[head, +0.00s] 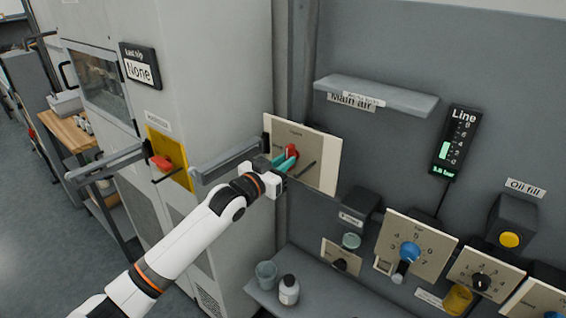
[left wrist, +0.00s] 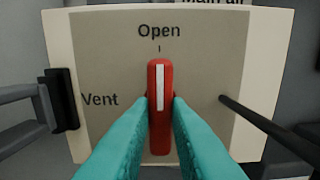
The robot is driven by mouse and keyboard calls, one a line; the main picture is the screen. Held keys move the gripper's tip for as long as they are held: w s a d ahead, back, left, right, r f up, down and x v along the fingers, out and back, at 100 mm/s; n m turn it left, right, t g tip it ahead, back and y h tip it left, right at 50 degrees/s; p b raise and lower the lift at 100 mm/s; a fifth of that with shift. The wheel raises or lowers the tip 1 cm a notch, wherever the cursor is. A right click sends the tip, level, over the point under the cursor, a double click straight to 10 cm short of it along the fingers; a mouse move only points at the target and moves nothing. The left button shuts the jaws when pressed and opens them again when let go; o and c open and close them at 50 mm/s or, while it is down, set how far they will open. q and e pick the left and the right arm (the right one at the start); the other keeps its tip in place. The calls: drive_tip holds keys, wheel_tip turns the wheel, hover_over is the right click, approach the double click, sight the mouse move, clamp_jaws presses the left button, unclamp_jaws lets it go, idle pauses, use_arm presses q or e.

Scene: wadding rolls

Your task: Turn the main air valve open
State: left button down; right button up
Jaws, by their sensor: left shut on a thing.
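The main air valve has a red handle (left wrist: 160,78) with a white stripe, on a beige panel (left wrist: 75,40) marked "Open" at the top and "Vent" at the left. In the left wrist view the handle stands upright, its stripe in line with the tick under "Open". My left gripper (left wrist: 160,112) is shut on the handle, with a teal finger on each side. In the head view the red handle (head: 291,151) shows just past my left gripper (head: 284,163), which partly hides the panel (head: 325,160). My right gripper is not in view.
A grey shelf (head: 375,95) juts out above the panel, by the "Main air" label. A grey bar (head: 225,160) is at its left and a dark rod (left wrist: 265,122) crosses its right. A line gauge (head: 455,142) shows green bars. A cup (head: 266,273) and bottle (head: 289,290) stand below.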

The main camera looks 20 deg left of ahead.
use_arm(q)
drive_tip(key=shift+f, duration=0.1)
drive_tip(key=c, duration=1.4)
unclamp_jaws()
drive_tip(key=shift+o, duration=0.2)
drive_tip(key=b+v, duration=0.2)
drive_tip(key=v, duration=1)
drive_tip(key=shift+b, duration=0.35)
